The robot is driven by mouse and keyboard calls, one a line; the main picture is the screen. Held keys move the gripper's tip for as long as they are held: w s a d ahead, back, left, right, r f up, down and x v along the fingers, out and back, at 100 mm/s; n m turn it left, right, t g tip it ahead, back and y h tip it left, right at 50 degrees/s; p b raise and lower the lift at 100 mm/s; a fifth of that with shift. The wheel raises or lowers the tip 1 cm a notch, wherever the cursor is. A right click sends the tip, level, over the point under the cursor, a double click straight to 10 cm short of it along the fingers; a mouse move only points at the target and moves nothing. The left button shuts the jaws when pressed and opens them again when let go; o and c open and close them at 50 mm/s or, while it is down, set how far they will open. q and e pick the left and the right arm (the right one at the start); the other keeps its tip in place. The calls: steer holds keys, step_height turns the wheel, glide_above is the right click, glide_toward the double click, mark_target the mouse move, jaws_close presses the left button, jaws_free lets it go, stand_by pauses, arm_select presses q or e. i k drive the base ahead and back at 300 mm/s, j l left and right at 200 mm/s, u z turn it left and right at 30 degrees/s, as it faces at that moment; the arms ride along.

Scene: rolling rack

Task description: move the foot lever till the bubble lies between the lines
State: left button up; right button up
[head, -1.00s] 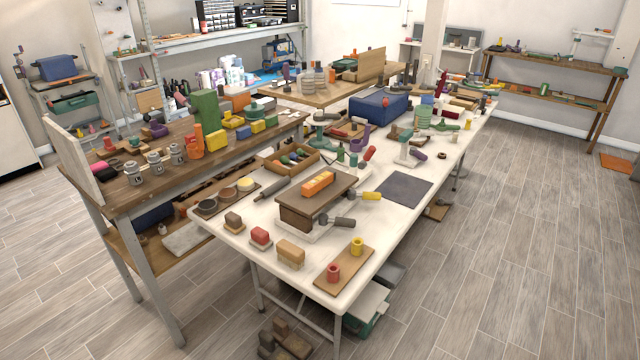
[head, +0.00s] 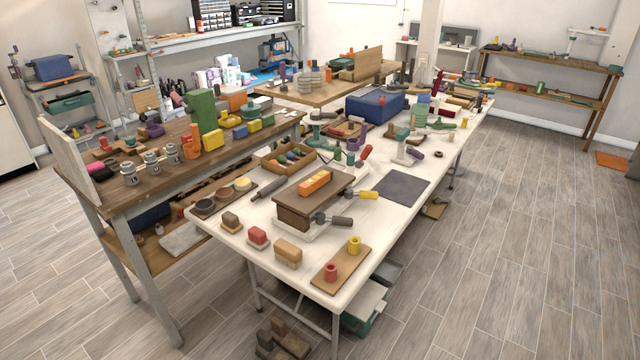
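A brown block-like stand (head: 298,212) sits on a white base plate on the white table. An orange level (head: 315,181) lies on its top board. Its bubble and lines are too small to make out. A lever with a yellow handle (head: 366,194) and one with a dark grey handle (head: 340,221) stick out from the stand's right side. I cannot tell how the levers join the stand. Neither of my grippers is in view.
On the white table (head: 330,272), a wooden board (head: 341,273) with red and yellow cylinders and several brushes stand in front of the stand. A dark mat (head: 400,189) lies to the right. Open floor (head: 520,240) lies right of the table.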

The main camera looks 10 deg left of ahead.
mark_target(349, 193)
steer(key=i+j, duration=0.2)
steer(key=i, duration=0.2)
steer(key=i+j+z, duration=0.1)
steer(key=i, duration=0.3)
steer(key=i+j, duration=0.25)
steer(key=i+z, duration=0.05)
steer(key=i, duration=0.05)
